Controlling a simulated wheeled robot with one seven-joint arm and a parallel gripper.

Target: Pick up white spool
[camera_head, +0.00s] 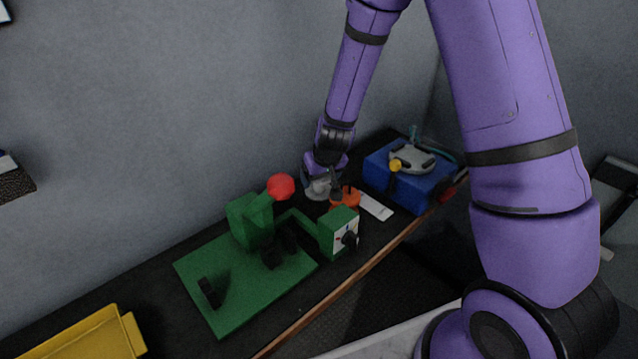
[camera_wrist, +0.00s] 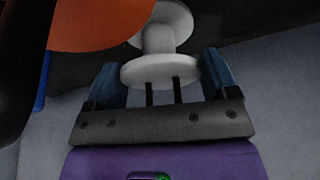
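The white spool (camera_wrist: 160,68) is in the wrist view, with a wide flange, a narrower neck and a second flange beyond. My gripper (camera_wrist: 159,75) is open, with its two blue fingers wide apart on either side of the near flange. The finger edges appear close to the flange, and I cannot tell whether they touch it. Two thin dark pins show between the flange and the gripper body. In the head view my gripper (camera_head: 320,186) is low over the bench behind the orange object, and the spool cannot be made out clearly there.
An orange object (camera_wrist: 98,22) is close to the left finger; it also shows in the head view (camera_head: 344,198). A green fixture (camera_head: 250,265) with a red ball stands left, a blue box (camera_head: 405,185) right, and a white flat piece (camera_head: 376,206) between. A wall stands behind.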

